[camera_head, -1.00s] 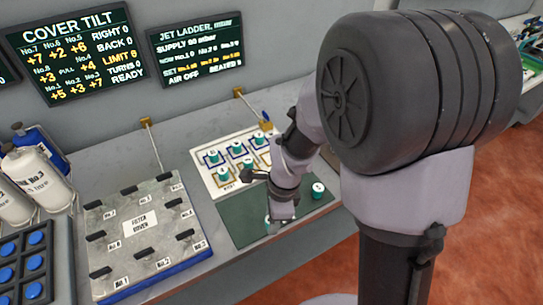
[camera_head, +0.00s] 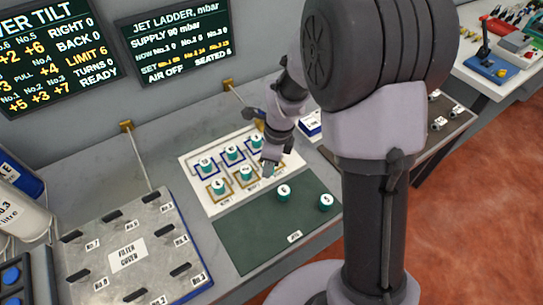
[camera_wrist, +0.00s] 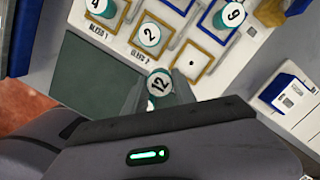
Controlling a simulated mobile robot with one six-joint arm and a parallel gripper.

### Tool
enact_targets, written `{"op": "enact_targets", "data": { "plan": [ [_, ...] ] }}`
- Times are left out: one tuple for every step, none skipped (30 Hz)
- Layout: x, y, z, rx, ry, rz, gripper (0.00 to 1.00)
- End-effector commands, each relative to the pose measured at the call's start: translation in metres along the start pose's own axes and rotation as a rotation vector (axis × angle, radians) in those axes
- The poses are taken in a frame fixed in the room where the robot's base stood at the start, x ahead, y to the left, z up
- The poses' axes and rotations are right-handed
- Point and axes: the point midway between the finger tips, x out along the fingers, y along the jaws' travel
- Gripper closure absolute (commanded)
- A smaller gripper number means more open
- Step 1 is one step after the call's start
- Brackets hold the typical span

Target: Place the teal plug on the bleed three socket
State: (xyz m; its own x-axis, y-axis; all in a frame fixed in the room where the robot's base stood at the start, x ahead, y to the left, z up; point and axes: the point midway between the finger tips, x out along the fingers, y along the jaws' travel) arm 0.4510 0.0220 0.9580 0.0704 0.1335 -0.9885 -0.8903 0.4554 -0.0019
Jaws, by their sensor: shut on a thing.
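My gripper (camera_wrist: 160,92) is shut on a teal plug (camera_wrist: 160,81) with a white top marked 12. In the head view my gripper (camera_head: 269,167) is at the near right part of the white socket board (camera_head: 190,175). In the wrist view an empty brown-framed socket (camera_wrist: 191,62) lies just beyond the held plug; its label is hidden. The plug looks short of this frame's middle; I cannot tell its height above the board. The sockets labelled bleed 1 and bleed 2 hold plugs marked 4 (camera_wrist: 101,6) and 2 (camera_wrist: 149,35).
Two teal plugs (camera_head: 284,193) (camera_head: 326,202) stand on the dark green mat (camera_head: 245,235). The blue-framed row holds several plugs, one marked 9 (camera_wrist: 230,15). A blue and white box (camera_wrist: 287,94) stands to the right. The filter cover (camera_head: 150,255) is at the left.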

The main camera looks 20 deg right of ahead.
Motion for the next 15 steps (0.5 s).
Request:
{"op": "enact_targets", "data": {
  "plan": [
    [0.004,-0.016,0.000,0.002,0.000,-0.001,1.00],
    [0.005,-0.025,0.000,0.001,0.000,-0.001,1.00],
    [0.006,-0.034,0.001,0.000,0.000,-0.001,1.00],
    [0.006,-0.040,0.001,0.000,0.001,0.000,1.00],
    [0.006,-0.044,0.002,0.001,0.000,-0.001,1.00],
    [0.006,-0.049,0.002,0.000,0.000,-0.001,1.00],
    [0.006,-0.052,0.002,0.000,0.000,0.000,1.00],
    [0.007,-0.055,0.002,0.000,0.000,0.000,1.00],
    [0.007,-0.060,0.002,-0.001,0.000,-0.001,1.00],
    [0.010,-0.063,0.002,-0.001,0.001,0.000,1.00],
    [0.019,-0.061,0.001,-0.002,0.001,0.002,1.00],
    [0.029,-0.060,-0.001,-0.001,0.002,0.003,1.00],
    [0.036,-0.060,-0.002,-0.001,0.001,0.003,1.00],
    [0.041,-0.060,-0.003,-0.001,0.001,0.002,1.00],
    [0.044,-0.060,-0.003,-0.001,0.001,0.002,1.00]
  ]
}}
